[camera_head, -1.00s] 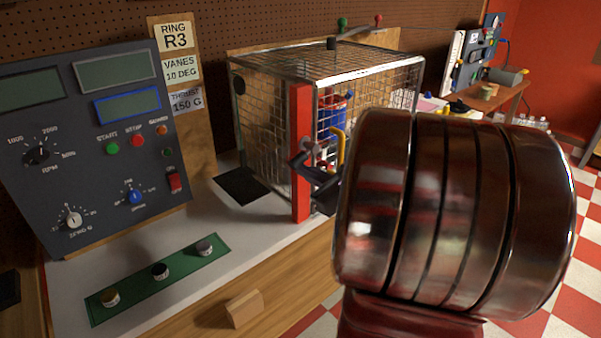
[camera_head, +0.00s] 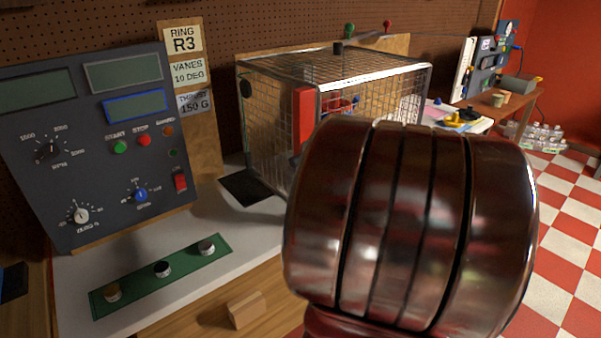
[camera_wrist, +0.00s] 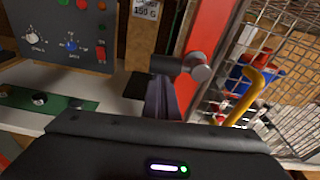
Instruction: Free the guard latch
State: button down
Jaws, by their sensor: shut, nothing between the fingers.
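The guard latch (camera_wrist: 192,66), a dark and silver bar with a round end, sits on the red upright (camera_wrist: 213,28) of the wire guard in the wrist view. My gripper (camera_wrist: 160,86) is shut and empty, its dark fingers pointing up just below the latch's dark left part. I cannot tell whether the fingers touch it. In the head view the wire cage guard (camera_head: 375,72) and the top of the red upright (camera_head: 304,112) show, but my arm hides the latch and my gripper.
A control panel (camera_head: 90,150) with knobs and switches stands on the left. A green strip (camera_head: 135,291) with three weights and a wooden block (camera_head: 246,309) lie on the bench. Inside the cage are a blue and red part and a yellow bent handle (camera_wrist: 242,97).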

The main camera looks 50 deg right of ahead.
jog(key=shift+a+r, duration=0.1)
jog(key=shift+r, duration=0.15)
jog(key=shift+f, duration=0.1)
jog(key=s+a+f, duration=0.1)
jog(key=s+f, duration=0.1)
jog(key=s, duration=0.7)
jog(key=shift+a+f, duration=0.25)
jog(key=shift+a, duration=0.15)
dwell(0.5)
dwell(0.5)
